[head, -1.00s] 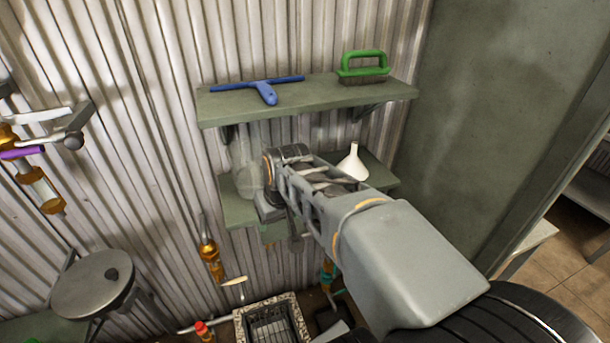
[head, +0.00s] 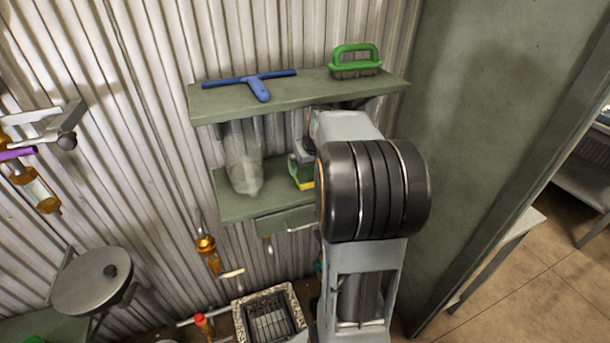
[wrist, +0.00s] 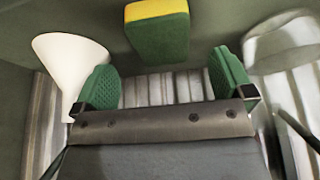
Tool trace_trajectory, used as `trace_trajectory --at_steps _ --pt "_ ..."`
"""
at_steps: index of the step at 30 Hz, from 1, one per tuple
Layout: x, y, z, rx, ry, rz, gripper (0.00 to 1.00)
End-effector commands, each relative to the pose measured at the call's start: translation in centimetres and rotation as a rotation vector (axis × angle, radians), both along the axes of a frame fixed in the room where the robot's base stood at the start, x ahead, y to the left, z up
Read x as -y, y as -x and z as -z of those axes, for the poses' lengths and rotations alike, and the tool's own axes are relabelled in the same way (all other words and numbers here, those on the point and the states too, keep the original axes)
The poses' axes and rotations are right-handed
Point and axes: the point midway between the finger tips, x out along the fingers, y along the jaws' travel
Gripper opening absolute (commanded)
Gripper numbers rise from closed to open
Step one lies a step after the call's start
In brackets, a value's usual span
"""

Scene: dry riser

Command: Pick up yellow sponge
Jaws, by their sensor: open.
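The sponge (wrist: 158,36) has a yellow layer on a thick green body. In the wrist view it lies at the top centre, just beyond the fingertips and in line with the gap between them. My gripper (wrist: 164,80) is open and empty, its two green ribbed pads apart. In the head view the sponge (head: 305,184) shows as a small yellow patch on the lower shelf, largely hidden by my arm. My gripper is mostly hidden there too.
A white funnel (wrist: 70,62) stands close to the left finger. A clear container (head: 243,165) stands on the lower shelf (head: 240,207). The upper shelf (head: 300,95) above holds a blue squeegee (head: 260,84) and a green brush (head: 355,60). A wall (head: 480,120) is at right.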

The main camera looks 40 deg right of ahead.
Motion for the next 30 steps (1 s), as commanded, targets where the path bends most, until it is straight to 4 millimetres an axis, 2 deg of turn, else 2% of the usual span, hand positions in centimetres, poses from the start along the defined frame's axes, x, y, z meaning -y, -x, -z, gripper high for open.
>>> trace_trajectory --at_steps 5,15,24,30 --pt "0.0 -0.3 1.1 -0.004 -0.002 -0.002 0.99" --pt "0.3 -1.6 4.8 -0.002 -0.001 -0.001 0.99" --pt "0.3 -1.7 5.2 0.0 0.0 -0.001 0.99" --pt "0.3 -1.7 5.2 0.0 0.0 -0.001 0.82"
